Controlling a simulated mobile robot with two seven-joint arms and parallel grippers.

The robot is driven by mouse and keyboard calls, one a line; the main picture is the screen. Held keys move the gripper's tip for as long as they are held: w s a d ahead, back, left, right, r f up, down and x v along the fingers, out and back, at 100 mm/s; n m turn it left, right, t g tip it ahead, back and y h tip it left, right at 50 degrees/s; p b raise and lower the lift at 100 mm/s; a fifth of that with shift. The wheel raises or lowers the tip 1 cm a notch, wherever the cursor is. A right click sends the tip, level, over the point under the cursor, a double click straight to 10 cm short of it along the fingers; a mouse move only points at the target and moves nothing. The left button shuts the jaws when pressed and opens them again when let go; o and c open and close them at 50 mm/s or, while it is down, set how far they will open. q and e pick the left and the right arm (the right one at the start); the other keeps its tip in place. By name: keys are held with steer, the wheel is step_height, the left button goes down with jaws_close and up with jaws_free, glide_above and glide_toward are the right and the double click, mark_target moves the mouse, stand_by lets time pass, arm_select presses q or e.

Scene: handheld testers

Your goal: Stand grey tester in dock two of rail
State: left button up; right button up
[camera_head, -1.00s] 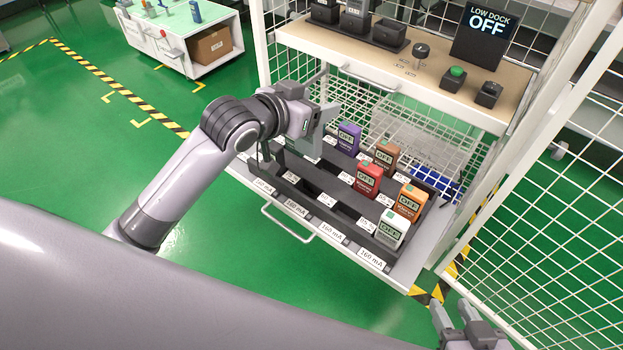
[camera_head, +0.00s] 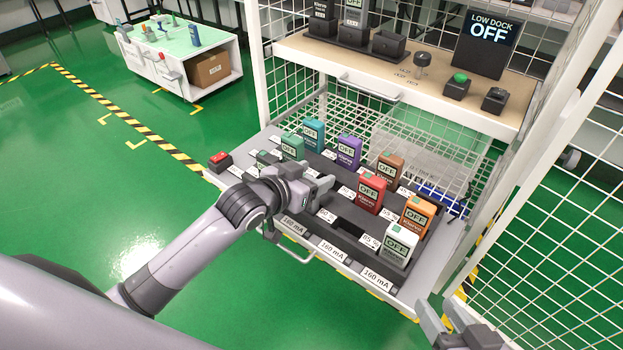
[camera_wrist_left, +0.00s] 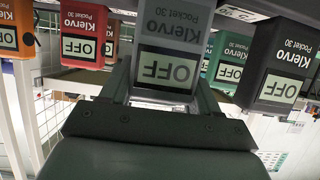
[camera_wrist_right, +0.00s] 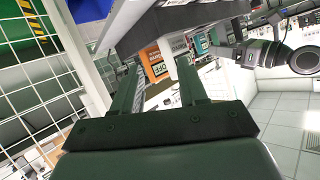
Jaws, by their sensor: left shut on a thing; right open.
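My left gripper (camera_head: 322,186) is over the front part of the lower shelf. In the left wrist view it is shut on a grey tester (camera_wrist_left: 168,62), which reads OFF between the two fingers. In the head view that tester is mostly hidden by my gripper. Below is a dark rail (camera_head: 347,222) with sunken docks along the shelf front; "160 mA" labels run along its near side. I cannot tell whether the held tester touches the rail. My right gripper (camera_head: 447,322) is open and empty at the lower right, apart from the shelf.
Red (camera_head: 371,193), orange (camera_head: 416,214), white (camera_head: 399,244), brown (camera_head: 388,168), purple (camera_head: 348,152), teal (camera_head: 313,133) and green (camera_head: 292,146) testers stand around the rail. The upper shelf (camera_head: 440,93) overhangs the back. A mesh cage panel (camera_head: 560,230) closes the right.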

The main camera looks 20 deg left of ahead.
arm_select(q)
steer(key=o, duration=1.4)
steer(key=shift+f, duration=0.1)
steer(key=shift+o, duration=0.2)
steer(key=shift+s+r, duration=0.25)
steer(key=shift+r, duration=0.05)
steer(key=p+v, duration=0.4)
steer(key=v, duration=0.7)
steer(key=s+d+f, duration=0.2)
steer(key=s, duration=0.3)
steer(key=s+d+f+g, duration=0.1)
steer(key=s+d+f, duration=0.1)
steer(key=s, duration=0.4)
steer(key=shift+d+f, duration=0.4)
steer(key=shift+f, duration=0.35)
arm_select(e)
steer(key=d, duration=0.1)
steer(key=d+h, duration=0.1)
steer(key=s+d+r, duration=0.1)
steer(key=shift+s+d+n+h, duration=0.1)
steer(key=shift+n+h, duration=0.3)
